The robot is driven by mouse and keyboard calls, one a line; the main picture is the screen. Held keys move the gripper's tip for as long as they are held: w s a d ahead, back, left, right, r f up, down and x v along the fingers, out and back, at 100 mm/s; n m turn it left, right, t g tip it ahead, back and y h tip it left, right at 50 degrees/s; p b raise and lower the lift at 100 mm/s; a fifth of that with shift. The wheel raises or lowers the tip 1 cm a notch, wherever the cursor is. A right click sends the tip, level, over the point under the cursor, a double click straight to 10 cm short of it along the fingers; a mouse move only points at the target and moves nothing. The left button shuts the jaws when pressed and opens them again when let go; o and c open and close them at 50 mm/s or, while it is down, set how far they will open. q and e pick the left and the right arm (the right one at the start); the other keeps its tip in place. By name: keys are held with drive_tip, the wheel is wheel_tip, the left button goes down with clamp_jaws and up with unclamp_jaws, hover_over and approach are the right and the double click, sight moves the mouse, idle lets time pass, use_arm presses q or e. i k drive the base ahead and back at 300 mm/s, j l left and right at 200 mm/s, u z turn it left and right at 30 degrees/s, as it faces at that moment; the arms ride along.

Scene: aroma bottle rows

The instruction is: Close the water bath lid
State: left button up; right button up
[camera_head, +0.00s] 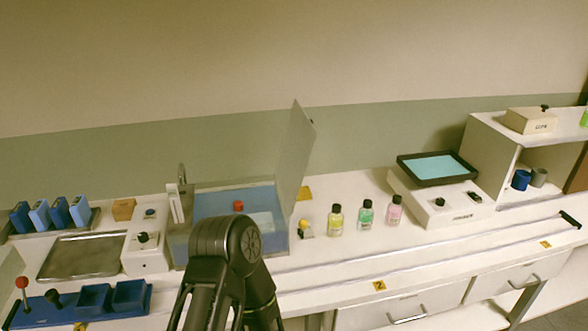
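The water bath (180,245) stands left of the middle on the white bench, a clear-sided tank with blue water. A small red-topped item (238,206) shows in it. Its lid (296,155) is a pale panel standing open, nearly upright, along the bath's right side. A small dark knob shows on the lid's right face. One of my dark arms rises from the bottom edge and bends in front of the bath, hiding part of its front. I cannot tell which arm it is. Neither gripper shows, and no contact with the lid is visible.
Yellow (335,222), green (365,215) and pink (394,211) bottles stand right of the bath. Farther right is a white device with a black-rimmed blue tray (437,182). A metal tray (82,257), blue holders and a blue rack (75,309) are left. The front bench strip is mostly clear.

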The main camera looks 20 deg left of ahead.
sight(293, 160)
drive_tip(key=u, duration=0.75)
drive_tip(key=i+l+u, duration=0.15)
drive_tip(key=l+u, duration=0.3)
drive_tip(key=i+l+u, duration=0.1)
drive_tip(key=l+u, duration=0.85)
drive_tip(key=l, duration=0.75)
drive_tip(key=k+l+u, duration=0.1)
drive_tip(key=l, duration=0.75)
drive_tip(key=k, duration=0.05)
